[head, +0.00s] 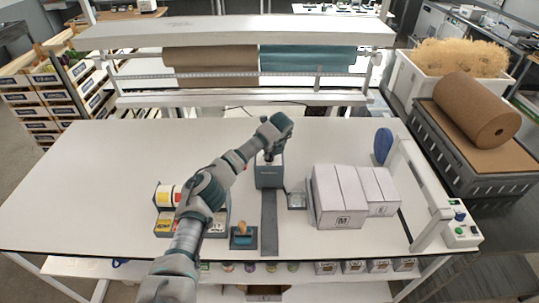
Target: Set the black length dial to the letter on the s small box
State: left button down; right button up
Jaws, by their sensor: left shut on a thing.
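A grey dispenser (269,176) stands in the middle of the table, with a dark strip (269,225) running from it toward the front edge. My left gripper (268,153) reaches over the dispenser's top from the left and is shut on the black length dial there. The gripper hides the dial, so its setting cannot be read. To the right, a larger white box (338,196) is marked M. A smaller white box (380,189) next to it bears a small letter too tiny to read surely. My right gripper is not in view.
A tray with rolls (164,229) sits partly behind my left arm. A blue paddle shape (383,146) and a post with buttons (462,231) stand at right. The left table is clear.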

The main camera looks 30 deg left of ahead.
pick_arm(q)
jog(key=shift+w+n+g+y, duration=0.15)
jog(key=shift+n+g, duration=0.2)
jog(key=shift+n, duration=0.65)
jog(key=shift+n+g+y, duration=0.15)
jog(key=shift+n+g, duration=0.2)
jog(key=shift+n, duration=0.65)
jog(key=c, duration=1.2)
grip_release()
jog(key=shift+c, duration=0.2)
jog(key=shift+o, duration=0.2)
jog(key=shift+w+f, duration=0.1)
jog(key=shift+w, duration=0.05)
jog(key=shift+a, duration=0.1)
